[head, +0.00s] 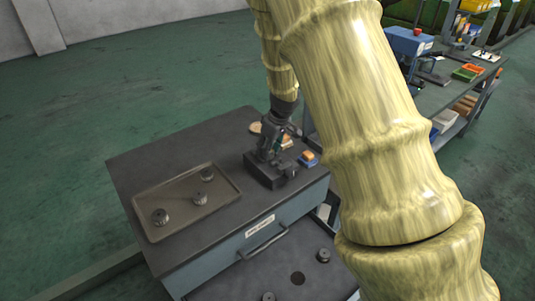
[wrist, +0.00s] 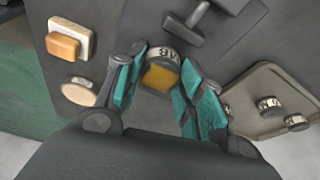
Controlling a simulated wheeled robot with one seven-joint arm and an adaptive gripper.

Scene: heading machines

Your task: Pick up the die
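A short round metal die (wrist: 161,66) with dark markings on its rim and an amber face shows in the wrist view. It lies between the teal-padded fingers of my gripper (wrist: 162,72). The fingers are spread on either side of it, and I see no clear contact. In the head view my gripper (head: 272,150) points down over a dark block (head: 262,176) near the bench's right side; the die there is hidden by the gripper.
A shallow tray (head: 150,201) with metal cylinders lies left on the bench. Orange-topped pieces (head: 308,156) and a pale round disc (head: 256,127) lie close to the gripper. A dark T-shaped piece (wrist: 200,22) is beside the die. A drawer handle (head: 264,243) sticks out in front.

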